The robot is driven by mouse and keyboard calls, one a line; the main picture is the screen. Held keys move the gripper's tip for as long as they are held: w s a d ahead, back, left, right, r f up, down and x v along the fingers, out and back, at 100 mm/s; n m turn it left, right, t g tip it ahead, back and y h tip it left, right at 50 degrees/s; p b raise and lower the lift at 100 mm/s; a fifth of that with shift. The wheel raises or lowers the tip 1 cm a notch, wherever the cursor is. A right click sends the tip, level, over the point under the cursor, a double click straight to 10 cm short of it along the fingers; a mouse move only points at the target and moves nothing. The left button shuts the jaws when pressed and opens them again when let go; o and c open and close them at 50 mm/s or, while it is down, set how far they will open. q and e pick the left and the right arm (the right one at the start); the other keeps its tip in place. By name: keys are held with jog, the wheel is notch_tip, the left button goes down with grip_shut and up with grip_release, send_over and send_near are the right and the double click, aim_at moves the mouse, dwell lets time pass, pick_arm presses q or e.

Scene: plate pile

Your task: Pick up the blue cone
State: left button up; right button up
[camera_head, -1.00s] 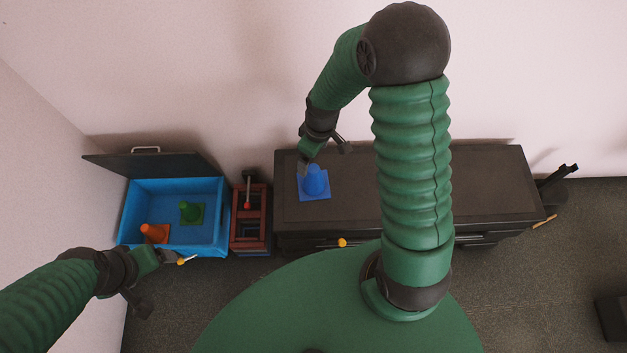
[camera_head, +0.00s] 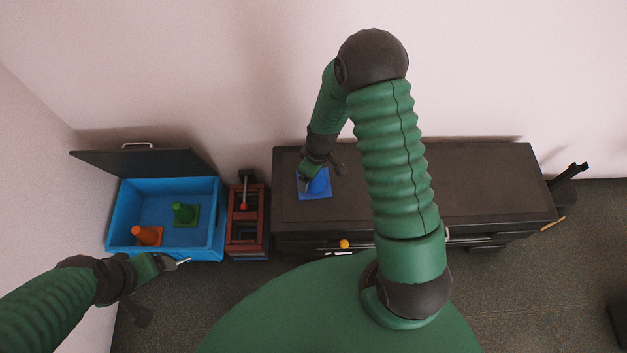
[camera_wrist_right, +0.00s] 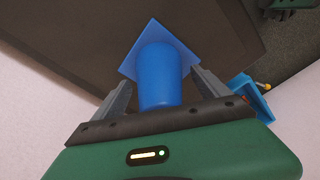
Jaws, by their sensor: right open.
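The blue cone (camera_head: 319,184) with its square base stands on the dark cabinet top near its left end. My right gripper (camera_head: 307,184) is over it and hides part of it in the head view. In the right wrist view the cone (camera_wrist_right: 158,75) sits between the two open fingers of my right gripper (camera_wrist_right: 160,88), with one finger on each side. I cannot tell whether the fingers touch it.
An open blue bin (camera_head: 216,246) with a dark lid holds an orange cone (camera_head: 147,235) and a green cone (camera_head: 184,213). A red rack (camera_head: 246,235) stands between it and the dark cabinet (camera_head: 480,190). The cabinet top right of my right arm is clear.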

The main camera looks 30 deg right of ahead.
jog(key=shift+d, duration=0.15)
jog(key=c, duration=1.6)
jog(key=shift+r, duration=0.1)
